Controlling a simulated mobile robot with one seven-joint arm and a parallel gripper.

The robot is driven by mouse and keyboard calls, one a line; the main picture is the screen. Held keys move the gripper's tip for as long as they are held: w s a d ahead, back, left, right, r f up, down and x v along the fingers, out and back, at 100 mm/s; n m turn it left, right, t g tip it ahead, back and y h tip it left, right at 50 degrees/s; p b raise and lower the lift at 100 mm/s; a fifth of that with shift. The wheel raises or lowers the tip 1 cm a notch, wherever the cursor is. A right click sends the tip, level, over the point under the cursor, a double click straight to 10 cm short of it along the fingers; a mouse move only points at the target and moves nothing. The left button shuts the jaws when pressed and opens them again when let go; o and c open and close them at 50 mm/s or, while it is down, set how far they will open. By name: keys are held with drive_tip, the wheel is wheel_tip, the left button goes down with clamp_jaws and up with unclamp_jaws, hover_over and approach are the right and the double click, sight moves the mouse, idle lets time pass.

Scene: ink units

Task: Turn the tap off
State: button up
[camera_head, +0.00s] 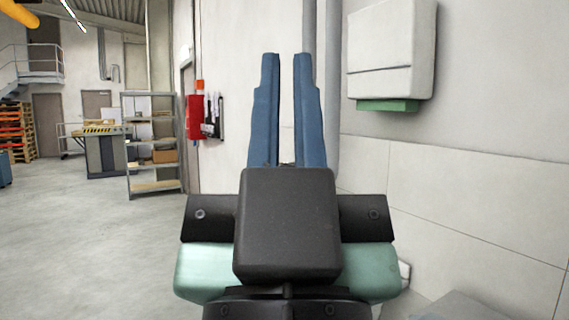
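My gripper (286,58) is in the middle of the view, with its two blue fingers pointing up and away from me. A narrow gap runs between the fingers, and the pale wall shows through it. It holds nothing that I can see. No tap can be made out; my gripper's dark body and the green part behind it hide much of the lower middle.
A white dispenser (390,50) with a green lower part hangs on the right wall. A grey surface (455,306) shows at the bottom right. A red wall item (194,117) and a shelf rack (152,145) stand farther back. The left floor is clear.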

wheel_tip(320, 180, up, 20)
drive_tip(key=p, duration=1.9)
clamp_jaws()
drive_tip(key=shift+f, duration=0.1)
